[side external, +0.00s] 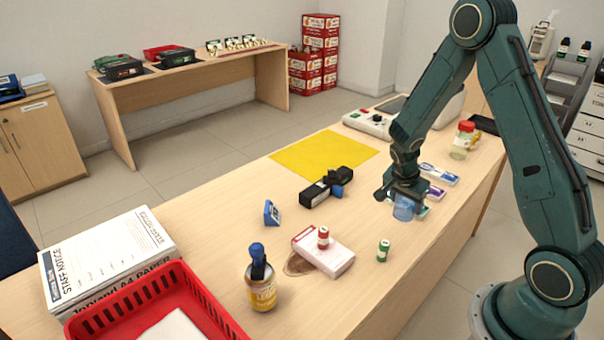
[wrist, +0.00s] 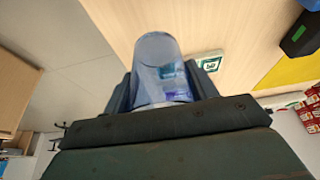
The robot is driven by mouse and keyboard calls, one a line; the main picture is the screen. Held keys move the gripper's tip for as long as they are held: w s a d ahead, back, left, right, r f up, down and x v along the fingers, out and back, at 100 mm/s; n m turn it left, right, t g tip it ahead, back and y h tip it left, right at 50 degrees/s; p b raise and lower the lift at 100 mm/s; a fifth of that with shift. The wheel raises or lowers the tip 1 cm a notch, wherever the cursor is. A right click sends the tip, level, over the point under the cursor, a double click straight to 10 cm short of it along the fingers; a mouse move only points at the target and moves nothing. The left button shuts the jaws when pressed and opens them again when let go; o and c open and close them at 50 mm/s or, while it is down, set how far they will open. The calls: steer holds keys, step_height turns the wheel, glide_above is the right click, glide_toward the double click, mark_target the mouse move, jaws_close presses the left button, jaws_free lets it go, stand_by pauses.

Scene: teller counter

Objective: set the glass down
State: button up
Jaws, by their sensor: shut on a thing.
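The glass (side external: 404,209) is a clear bluish tumbler in my gripper (side external: 404,195), over the right part of the counter in the side external view. In the wrist view the glass (wrist: 160,70) stands between the two dark fingers of my gripper (wrist: 162,92), which are shut on it. Small cards show through its wall. The side external view does not clearly show whether its base touches the counter or is just above it.
Several small cards (side external: 440,174) lie beside and behind the glass. A black device (side external: 322,188), a yellow mat (side external: 325,154), a green-capped bottle (side external: 383,250), a white box (side external: 325,252) and a red-lidded jar (side external: 462,140) stand around. Bare counter (side external: 425,245) lies in front.

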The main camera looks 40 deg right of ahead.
mark_target(401, 202)
steer(key=shift+f, duration=1.15)
steer(key=shift+f, duration=0.1)
steer(key=shift+f, duration=1.8)
steer(key=shift+f, duration=0.15)
steer(key=o, duration=1.1)
steer(key=shift+v, duration=6.15)
